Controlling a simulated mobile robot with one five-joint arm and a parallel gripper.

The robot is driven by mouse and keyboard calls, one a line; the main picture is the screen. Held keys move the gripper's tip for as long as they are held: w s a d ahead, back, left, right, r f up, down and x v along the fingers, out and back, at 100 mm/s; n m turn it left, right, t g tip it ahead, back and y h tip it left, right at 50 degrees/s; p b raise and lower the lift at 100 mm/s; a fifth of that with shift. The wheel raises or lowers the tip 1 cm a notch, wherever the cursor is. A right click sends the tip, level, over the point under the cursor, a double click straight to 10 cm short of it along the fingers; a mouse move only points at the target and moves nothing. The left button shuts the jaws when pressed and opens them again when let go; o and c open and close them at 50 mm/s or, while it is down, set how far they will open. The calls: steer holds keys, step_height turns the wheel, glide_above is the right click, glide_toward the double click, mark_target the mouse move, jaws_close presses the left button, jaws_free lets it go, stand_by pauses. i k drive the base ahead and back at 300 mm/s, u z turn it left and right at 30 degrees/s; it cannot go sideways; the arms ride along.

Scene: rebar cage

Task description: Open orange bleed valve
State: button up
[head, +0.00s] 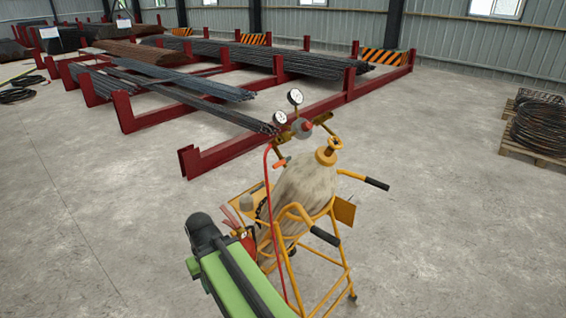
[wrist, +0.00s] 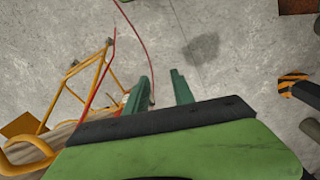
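A tan gas cylinder (head: 300,190) stands upright on a yellow cart (head: 340,262). At its top is a brass regulator with two round white gauges (head: 280,118). A small orange lever (head: 279,163), which looks like the bleed valve, sits below the regulator beside the red hose; its exact position is too small to tell. My gripper (wrist: 160,88) shows in the wrist view with two green fingers apart and nothing between them. In the head view my green arm is low and left of the cart, and my fingers are not seen. The lever is not clear in the wrist view.
A red hose (head: 271,215) hangs down the cart's left side and also shows in the wrist view (wrist: 139,34). Red racks (head: 210,160) of dark rebar stand behind. A coil on a pallet (head: 535,152) is at right. Concrete floor right of the cart is clear.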

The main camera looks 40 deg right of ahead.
mark_target(278, 164)
steer(key=k, duration=1.25)
steer(key=u, duration=0.45)
steer(key=i, duration=1.95)
steer(key=z, duration=0.45)
